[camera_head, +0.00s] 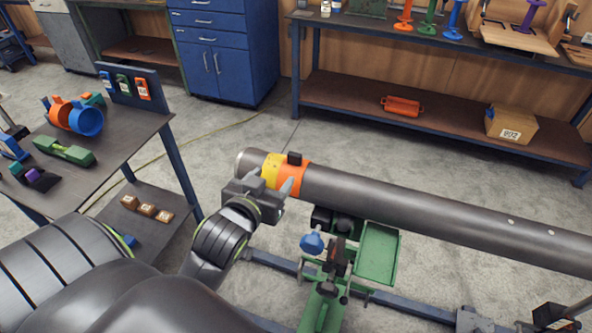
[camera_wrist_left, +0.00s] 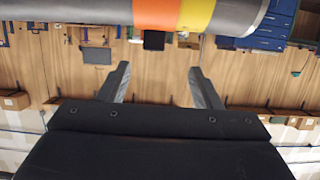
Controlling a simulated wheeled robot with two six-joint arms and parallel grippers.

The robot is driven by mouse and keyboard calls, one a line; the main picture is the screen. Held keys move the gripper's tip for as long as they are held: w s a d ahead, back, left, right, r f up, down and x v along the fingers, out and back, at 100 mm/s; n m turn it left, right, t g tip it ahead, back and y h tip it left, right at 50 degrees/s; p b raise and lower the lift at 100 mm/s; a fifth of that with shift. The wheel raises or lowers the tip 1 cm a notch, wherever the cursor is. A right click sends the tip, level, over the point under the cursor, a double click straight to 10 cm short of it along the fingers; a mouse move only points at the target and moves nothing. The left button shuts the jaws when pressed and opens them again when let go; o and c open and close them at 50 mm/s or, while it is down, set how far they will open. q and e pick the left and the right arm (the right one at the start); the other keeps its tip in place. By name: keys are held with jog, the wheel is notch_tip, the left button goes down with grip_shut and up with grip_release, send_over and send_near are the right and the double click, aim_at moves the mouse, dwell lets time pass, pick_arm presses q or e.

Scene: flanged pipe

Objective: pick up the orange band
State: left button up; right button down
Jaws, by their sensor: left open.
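An orange band (camera_head: 293,174) wraps the grey pipe (camera_head: 430,205) near its left end, beside a yellow band (camera_head: 270,170). A small black block (camera_head: 294,158) sits on top of the orange band. In the left wrist view the orange band (camera_wrist_left: 157,14) and yellow band (camera_wrist_left: 197,14) cross the top edge, with a black block (camera_wrist_left: 154,40) at the orange one. My left gripper (camera_head: 272,184) is open, in front of the banded pipe end. In the left wrist view its fingers (camera_wrist_left: 158,70) are apart, with nothing between them. My right gripper does not show.
A green stand (camera_head: 325,305) with a green tray (camera_head: 378,252) is below the pipe. A side table (camera_head: 105,165) at left holds orange and blue rings (camera_head: 75,115) and green parts. Open floor lies behind the pipe, before the bench shelf (camera_head: 450,130).

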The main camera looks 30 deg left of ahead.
aim_at(293, 158)
pick_arm(q)
jog(key=p+x, duration=0.1)
jog(key=x, duration=0.7)
jog(key=shift+w, duration=0.4)
jog(key=x, duration=0.1)
jog(key=p+x, duration=0.1)
jog(key=x, duration=0.1)
jog(key=p+x, duration=0.1)
jog(key=shift+w+d+r, duration=0.1)
jog(key=shift+w+d, duration=0.15)
jog(key=shift+w, duration=0.05)
jog(key=shift+w+a, duration=0.1)
jog(key=shift+w, duration=0.25)
jog(key=c, duration=1.1)
